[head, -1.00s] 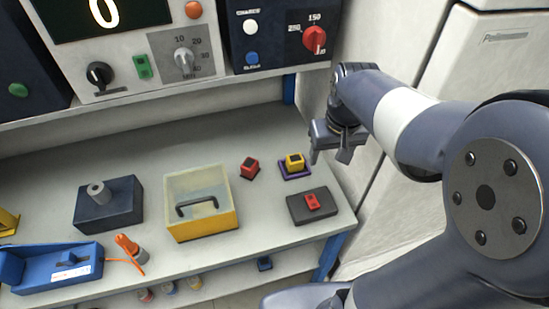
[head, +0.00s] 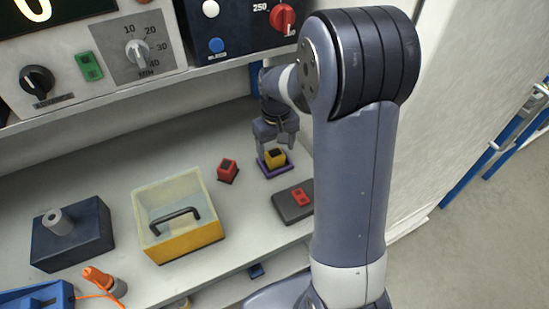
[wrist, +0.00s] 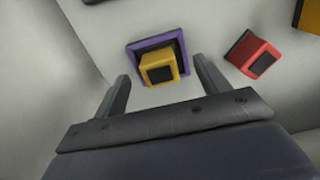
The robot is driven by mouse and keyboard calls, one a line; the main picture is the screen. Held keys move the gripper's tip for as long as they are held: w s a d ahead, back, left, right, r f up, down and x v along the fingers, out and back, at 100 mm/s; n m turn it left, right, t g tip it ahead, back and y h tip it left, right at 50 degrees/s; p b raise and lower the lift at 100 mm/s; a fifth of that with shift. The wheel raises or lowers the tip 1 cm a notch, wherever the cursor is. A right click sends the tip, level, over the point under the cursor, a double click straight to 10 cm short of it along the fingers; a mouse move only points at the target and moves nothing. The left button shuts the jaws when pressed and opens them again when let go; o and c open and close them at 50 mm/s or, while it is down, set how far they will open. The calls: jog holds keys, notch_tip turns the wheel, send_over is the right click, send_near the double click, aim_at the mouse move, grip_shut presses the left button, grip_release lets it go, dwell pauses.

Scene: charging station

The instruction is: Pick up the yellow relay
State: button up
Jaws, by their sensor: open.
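The yellow relay (head: 275,157) is a small block with a dark top, standing on a purple square base (head: 265,171) at the right end of the bench. In the wrist view the yellow relay (wrist: 158,68) sits inside the purple frame (wrist: 183,50), ahead of and roughly between the fingertips. My gripper (head: 274,143) is open and empty, close above and behind the relay in the head view. In the wrist view the fingers of my gripper (wrist: 160,80) are spread wider than the relay. I cannot tell the exact height gap.
A red relay (head: 228,170) stands just left of the purple base. A dark pad with a red part (head: 291,203) lies in front. A clear-lidded yellow box (head: 183,243) is further left. The instrument shelf (head: 150,92) overhangs the back, and a wall is close on the right.

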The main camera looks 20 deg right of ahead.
aim_at(275, 153)
jog(key=f, duration=0.1)
jog(key=w+f, duration=0.1)
jog(key=f, duration=0.2)
jog(key=shift+w, duration=0.3)
jog(key=shift+f, duration=0.45)
jog(key=shift+r, duration=0.1)
jog(key=c, duration=1.2)
